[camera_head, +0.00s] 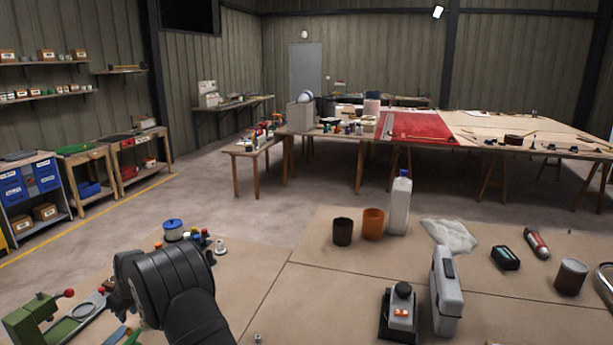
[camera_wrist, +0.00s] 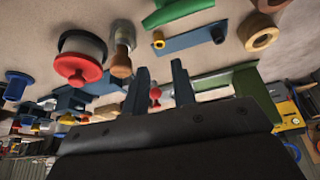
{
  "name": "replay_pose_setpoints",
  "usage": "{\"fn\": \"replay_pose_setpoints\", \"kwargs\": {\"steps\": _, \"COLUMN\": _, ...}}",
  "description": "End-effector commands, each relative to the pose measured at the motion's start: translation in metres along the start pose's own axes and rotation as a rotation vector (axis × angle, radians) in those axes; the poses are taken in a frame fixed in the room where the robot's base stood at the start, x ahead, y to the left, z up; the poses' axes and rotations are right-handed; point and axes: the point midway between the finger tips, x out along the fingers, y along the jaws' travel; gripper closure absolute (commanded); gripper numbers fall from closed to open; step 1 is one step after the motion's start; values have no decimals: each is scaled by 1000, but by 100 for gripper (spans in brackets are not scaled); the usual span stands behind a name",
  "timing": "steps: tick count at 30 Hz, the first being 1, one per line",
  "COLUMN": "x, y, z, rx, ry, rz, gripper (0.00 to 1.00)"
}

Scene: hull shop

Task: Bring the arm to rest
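My arm (camera_head: 172,290) reaches out at the lower left of the head view, over the near workbench (camera_head: 290,300). My gripper's fingers are mostly hidden there behind my wrist. In the wrist view my gripper (camera_wrist: 161,85) has two dark fingers standing apart. A small red knob shows in the gap, seemingly beyond the fingers, and nothing is visibly held between them.
A green tool with a red knob (camera_head: 35,318) stands left of my wrist. A blue-topped spool (camera_head: 173,229) and small bottles lie beyond it.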

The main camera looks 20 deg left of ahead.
Motion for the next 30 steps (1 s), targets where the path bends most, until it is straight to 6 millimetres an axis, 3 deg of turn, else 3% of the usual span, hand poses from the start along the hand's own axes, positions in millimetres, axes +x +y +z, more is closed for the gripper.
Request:
{"fn": "replay_pose_setpoints", "kwargs": {"steps": 6, "x": -42, "y": 0, "z": 0, "rx": 0, "ry": 2, "rz": 1, "gripper": 76}}
{"fn": "replay_pose_setpoints", "kwargs": {"steps": 28, "x": 87, "y": 0, "z": 3, "rx": 1, "ry": -3, "rz": -1, "gripper": 76}}
{"fn": "replay_pose_setpoints", "kwargs": {"steps": 30, "x": 65, "y": 0, "z": -7, "rx": 0, "ry": 5, "rz": 2, "gripper": 76}}
